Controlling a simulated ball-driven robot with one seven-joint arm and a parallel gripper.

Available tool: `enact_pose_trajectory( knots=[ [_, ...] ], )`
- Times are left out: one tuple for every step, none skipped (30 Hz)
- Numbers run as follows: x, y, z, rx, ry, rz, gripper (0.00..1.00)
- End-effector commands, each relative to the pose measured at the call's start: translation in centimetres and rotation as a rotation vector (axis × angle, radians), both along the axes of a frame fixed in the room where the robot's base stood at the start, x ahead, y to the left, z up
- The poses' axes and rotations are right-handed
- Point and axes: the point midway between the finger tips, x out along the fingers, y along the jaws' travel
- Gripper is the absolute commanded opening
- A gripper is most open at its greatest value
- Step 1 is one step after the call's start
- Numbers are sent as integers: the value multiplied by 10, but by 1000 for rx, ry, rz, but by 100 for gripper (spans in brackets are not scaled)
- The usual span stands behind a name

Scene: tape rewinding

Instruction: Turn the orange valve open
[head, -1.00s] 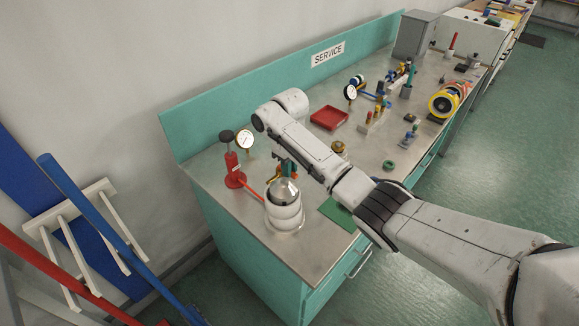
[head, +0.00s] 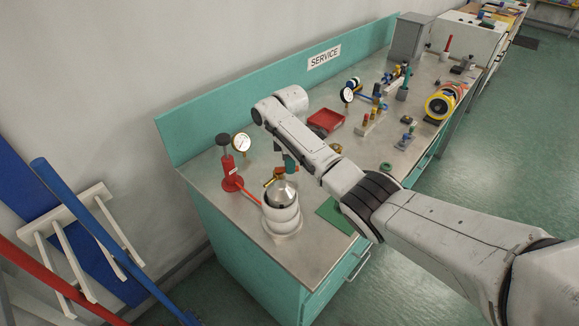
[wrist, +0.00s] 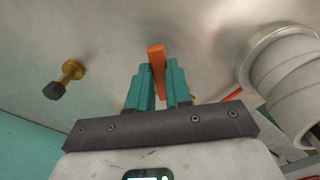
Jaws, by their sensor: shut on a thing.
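The orange valve handle (wrist: 157,58) is a flat bar that stands between the teal fingers of my gripper (wrist: 162,85) in the wrist view. The fingers are shut on it. In the head view, my gripper (head: 290,163) points down at the bench beside a small brass and orange fitting (head: 275,178). My arm and the white domed vessel hide part of this spot. An orange line (wrist: 233,95) runs towards the white vessel in the wrist view.
The white vessel with a metal dome (head: 283,208) stands close in front of my gripper. A red hand pump (head: 230,172) and a gauge (head: 241,143) stand to the left. A red tray (head: 325,121) lies behind. A brass fitting with a black knob (wrist: 66,80) shows in the wrist view.

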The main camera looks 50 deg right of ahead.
Motion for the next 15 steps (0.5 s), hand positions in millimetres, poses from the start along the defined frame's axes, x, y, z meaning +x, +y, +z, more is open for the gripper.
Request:
enact_pose_trajectory(
  knots=[
    [2,-1,-1,0,-2,43,0],
    [3,-1,-1,0,-1,72,0],
    [4,-2,-2,0,-1,109,0],
    [5,-3,-1,0,-2,138,0],
    [6,-3,-1,0,-2,167,0],
    [8,-4,-1,0,-2,205,0],
    [8,-5,-1,0,-2,233,0],
    [9,-5,-2,0,-2,261,0],
    [10,-6,-2,0,-2,299,0],
    [11,-6,-2,0,-2,326,0],
    [12,-7,-2,-1,-3,353,0],
    [14,-7,-1,-1,-3,389,0],
    [15,-8,-1,-1,-3,415,0],
    [15,-8,-2,-1,-3,440,0],
    [16,-8,-2,-1,-3,473,0]
  ],
)
